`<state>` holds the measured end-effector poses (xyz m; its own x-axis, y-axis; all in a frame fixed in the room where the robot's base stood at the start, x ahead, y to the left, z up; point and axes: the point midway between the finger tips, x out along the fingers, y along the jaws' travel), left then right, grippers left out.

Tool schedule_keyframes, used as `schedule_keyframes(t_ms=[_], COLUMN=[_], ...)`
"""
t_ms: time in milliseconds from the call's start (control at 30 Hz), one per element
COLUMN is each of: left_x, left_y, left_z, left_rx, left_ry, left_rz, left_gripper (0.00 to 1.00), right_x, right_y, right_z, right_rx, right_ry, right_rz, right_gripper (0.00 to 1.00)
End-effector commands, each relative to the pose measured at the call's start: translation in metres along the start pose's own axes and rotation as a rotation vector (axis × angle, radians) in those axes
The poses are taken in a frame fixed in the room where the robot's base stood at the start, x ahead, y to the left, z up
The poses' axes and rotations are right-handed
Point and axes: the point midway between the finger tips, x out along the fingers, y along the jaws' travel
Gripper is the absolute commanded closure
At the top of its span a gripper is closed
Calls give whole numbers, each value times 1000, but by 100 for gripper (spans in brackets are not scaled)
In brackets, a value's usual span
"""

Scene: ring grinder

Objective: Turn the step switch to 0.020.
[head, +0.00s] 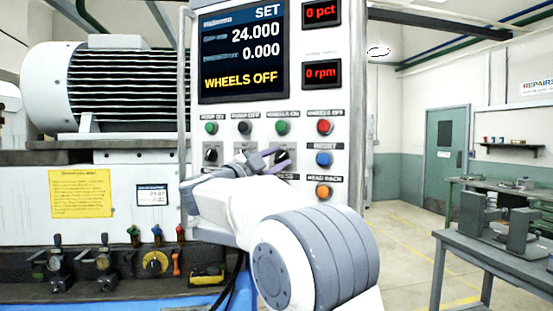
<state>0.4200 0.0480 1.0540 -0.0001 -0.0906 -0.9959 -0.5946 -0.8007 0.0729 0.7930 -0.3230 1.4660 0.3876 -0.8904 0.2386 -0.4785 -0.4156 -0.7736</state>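A white control panel (345,150) stands in front of me. Below its row of coloured buttons is a row of black rotary knobs. One knob (212,154) is at the left, and another knob (283,156) is further right. Which is the step switch, and where it points, is too small to read. My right gripper (279,157) is at the right-hand knob, its fingers seemingly to either side of it. Whether they touch or grip it cannot be told. My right arm hides part of the panel's lower half. My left gripper is out of view.
The panel screen (242,50) reads SET, 24.000, 0.000 and WHEELS OFF. Red (325,127), blue (323,159) and orange (322,191) buttons sit close to the right of my gripper. Levers and a yellow dial (155,263) are at lower left. A workbench (490,255) stands right.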

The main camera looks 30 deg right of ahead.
Motion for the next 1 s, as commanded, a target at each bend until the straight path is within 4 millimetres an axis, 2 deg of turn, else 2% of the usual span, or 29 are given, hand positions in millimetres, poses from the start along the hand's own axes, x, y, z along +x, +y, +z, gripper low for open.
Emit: schedule_keyframes(t_ms=[567,667,767,1000], left_x=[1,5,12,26], left_y=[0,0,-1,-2], left_z=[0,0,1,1], left_rx=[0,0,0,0], left_ry=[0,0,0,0], left_rz=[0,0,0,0], left_gripper=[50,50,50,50], right_x=[-1,-9,-26,-75], right_y=[0,0,1,1], right_z=[-3,-2,-1,0], right_rx=[3,3,4,3], right_ry=[7,6,5,4], right_rz=[1,0,0,-1], right_gripper=[56,56,56,56])
